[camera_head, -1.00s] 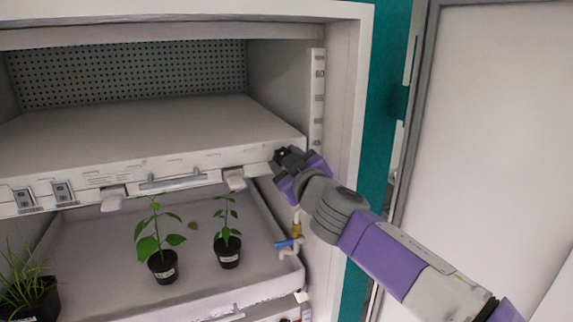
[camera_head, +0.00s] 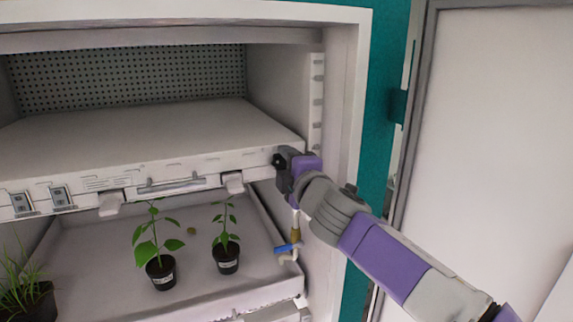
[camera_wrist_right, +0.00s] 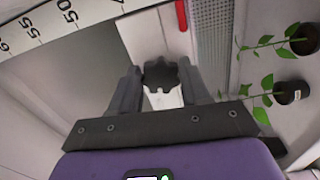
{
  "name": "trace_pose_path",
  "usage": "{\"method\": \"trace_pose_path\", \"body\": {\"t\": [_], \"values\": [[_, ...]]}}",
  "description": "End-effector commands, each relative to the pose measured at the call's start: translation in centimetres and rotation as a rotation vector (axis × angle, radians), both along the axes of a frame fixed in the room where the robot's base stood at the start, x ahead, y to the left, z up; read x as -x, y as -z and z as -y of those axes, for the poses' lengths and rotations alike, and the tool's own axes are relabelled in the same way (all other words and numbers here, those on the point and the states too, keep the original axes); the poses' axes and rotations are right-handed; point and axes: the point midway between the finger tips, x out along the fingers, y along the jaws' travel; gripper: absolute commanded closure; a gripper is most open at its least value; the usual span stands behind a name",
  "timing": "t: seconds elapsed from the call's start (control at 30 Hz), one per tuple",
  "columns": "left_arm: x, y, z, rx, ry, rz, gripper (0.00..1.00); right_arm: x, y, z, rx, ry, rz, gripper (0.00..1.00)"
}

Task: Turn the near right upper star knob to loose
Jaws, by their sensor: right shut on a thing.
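The black star knob (camera_wrist_right: 161,75) shows in the right wrist view, between the two fingers of my right gripper (camera_wrist_right: 160,88). The fingers are shut on it, one on each side. In the head view my right gripper (camera_head: 283,162) is at the right front corner of the upper shelf (camera_head: 150,128), and it hides the knob there. My left gripper is not in view.
Below the shelf is a tray (camera_head: 85,240) with potted plants (camera_head: 160,272). A blue-handled valve (camera_head: 287,248) hangs under my right wrist. The chamber's right wall (camera_head: 345,120) is close beside my arm, and the open door (camera_head: 500,120) stands further right.

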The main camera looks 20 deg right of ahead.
Motion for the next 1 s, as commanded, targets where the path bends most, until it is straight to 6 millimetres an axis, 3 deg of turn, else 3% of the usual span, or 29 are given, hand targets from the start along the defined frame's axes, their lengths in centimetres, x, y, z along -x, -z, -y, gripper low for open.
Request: {"method": "trace_pose_path", "body": {"t": [0.43,1.0], "values": [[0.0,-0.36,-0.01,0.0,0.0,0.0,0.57,0.01,-0.12,-0.01,0.267,0.0,-0.015,0.84],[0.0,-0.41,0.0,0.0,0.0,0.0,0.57,0.01,-0.1,-0.02,0.321,0.0,-0.018,0.84]]}}
